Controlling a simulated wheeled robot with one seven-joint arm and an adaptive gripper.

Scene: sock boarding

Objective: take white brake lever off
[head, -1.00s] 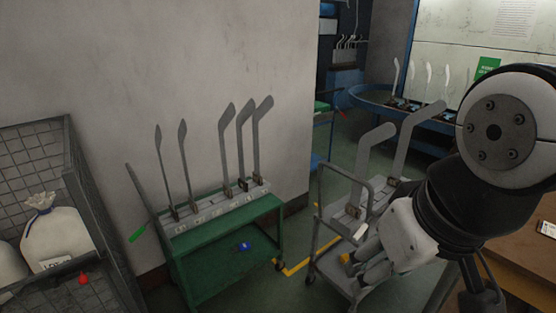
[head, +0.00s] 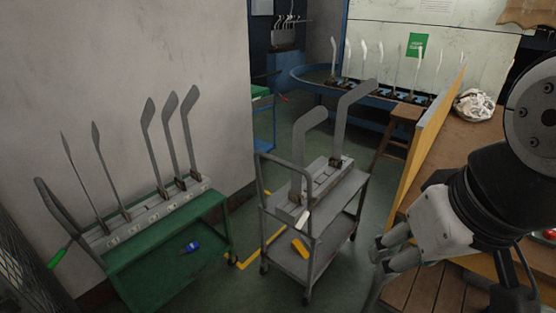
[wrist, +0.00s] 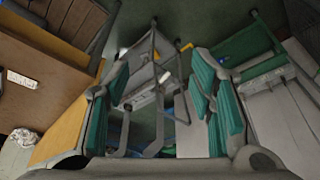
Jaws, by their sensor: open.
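A small white lever (head: 303,218) sticks out at the front end of the grey rack block on a grey trolley (head: 318,262); it looks like the white brake lever. Two grey foot-shaped boards (head: 302,150) stand upright on that block. The white lever (wrist: 164,77) also shows small in the wrist view, between my fingers. My gripper (head: 385,262) is open and empty, to the right of the trolley and apart from it. In the wrist view its teal finger pads (wrist: 160,90) are spread wide.
A green bench (head: 165,255) with several grey boards and a blue-handled tool (head: 190,247) stands at left. A yellow item (head: 299,247) lies on the trolley's lower shelf. The trolley's tube handle (head: 258,190) rises beside the lever. A wooden table (head: 500,145) is at right.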

